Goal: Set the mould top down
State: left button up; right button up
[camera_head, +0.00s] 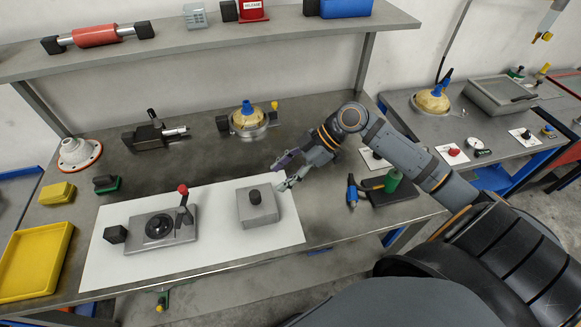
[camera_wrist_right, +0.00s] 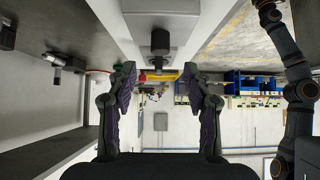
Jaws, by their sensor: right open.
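The mould top, a grey square block (camera_head: 262,212) with a black knob on top, rests on the white mat (camera_head: 215,245). In the right wrist view the block (camera_wrist_right: 160,12) is at the top edge, its black knob (camera_wrist_right: 160,42) pointing toward the gripper. My right gripper (camera_head: 283,172) is open and empty, just behind and right of the block, apart from it. Its two fingers (camera_wrist_right: 158,72) stand wide apart in the right wrist view. A grey mould base (camera_head: 140,238) with a round black recess and a red-knobbed lever lies left on the mat. My left gripper does not show.
A yellow tray (camera_head: 38,262) lies at the left. A round gold-and-steel pot (camera_head: 247,121) and a black clamp device (camera_head: 148,136) stand behind the mat. A dark stand with a green handle (camera_head: 393,181) and a blue-capped tool (camera_head: 352,191) are right of the mat.

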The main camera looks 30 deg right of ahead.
jog(key=v, duration=0.3)
jog(key=shift+p, duration=0.3)
dwell(0.3)
